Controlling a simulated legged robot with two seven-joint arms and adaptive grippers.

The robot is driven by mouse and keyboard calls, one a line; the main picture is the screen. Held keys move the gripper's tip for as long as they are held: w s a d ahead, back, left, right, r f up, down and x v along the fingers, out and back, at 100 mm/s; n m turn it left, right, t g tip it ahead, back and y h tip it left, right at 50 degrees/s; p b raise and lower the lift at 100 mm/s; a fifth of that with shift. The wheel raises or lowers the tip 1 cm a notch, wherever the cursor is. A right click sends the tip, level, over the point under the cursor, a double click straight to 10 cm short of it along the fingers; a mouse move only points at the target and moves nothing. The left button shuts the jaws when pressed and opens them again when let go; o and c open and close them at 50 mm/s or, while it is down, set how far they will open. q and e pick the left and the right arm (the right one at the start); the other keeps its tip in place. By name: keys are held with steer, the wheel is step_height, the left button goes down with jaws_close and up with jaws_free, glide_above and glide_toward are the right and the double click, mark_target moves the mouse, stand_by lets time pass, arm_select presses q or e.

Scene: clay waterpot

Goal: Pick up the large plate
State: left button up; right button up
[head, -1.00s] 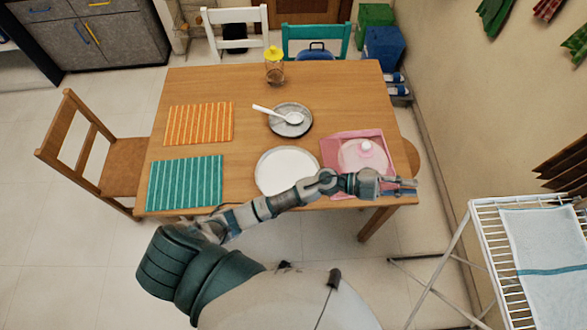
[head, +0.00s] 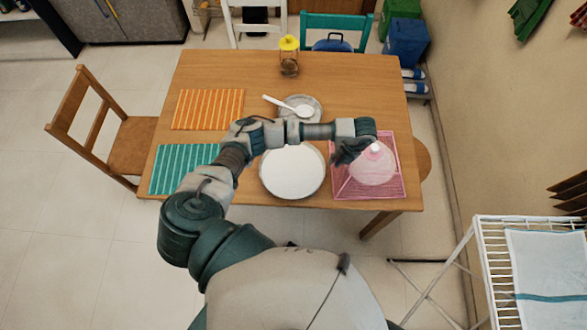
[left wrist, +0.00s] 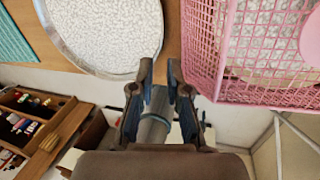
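The large plate (head: 293,172) is round and white with a grey rim, near the table's front edge; its speckled surface also fills the upper left of the left wrist view (left wrist: 105,30). A smaller grey plate (head: 313,103) with a white spoon (head: 287,106) lies behind it. My left gripper (head: 345,158) is by the left side of the pink basket, with my forearm passing over the plate's far edge. In the left wrist view its fingertips (left wrist: 160,72) are apart, with nothing held, near the gap between plate and basket. My right gripper is not in view.
The pink basket (head: 392,190) holds a pink domed item (head: 375,168). Orange (head: 207,109) and teal (head: 182,170) striped mats lie at the left of the table. A yellow-topped jar (head: 289,60) stands at the back. A white rack (head: 500,250) stands at right.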

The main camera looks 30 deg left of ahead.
arm_select(q)
glide_above(324, 173)
steer(key=d, duration=0.2)
steer(key=f, duration=0.5)
steer(key=shift+w+a, duration=0.15)
steer(key=shift+w, duration=0.15)
steer(key=shift+s+a+f, duration=0.1)
steer(key=shift+a+f, duration=0.2)
steer(key=shift+f, duration=0.25)
steer(key=p+x, duration=0.1)
steer(key=x, duration=0.3)
steer(key=shift+d+f, duration=0.1)
steer(key=shift+f, duration=0.2)
steer(key=shift+d+f, duration=0.1)
steer(key=shift+f, duration=0.05)
jaws_close()
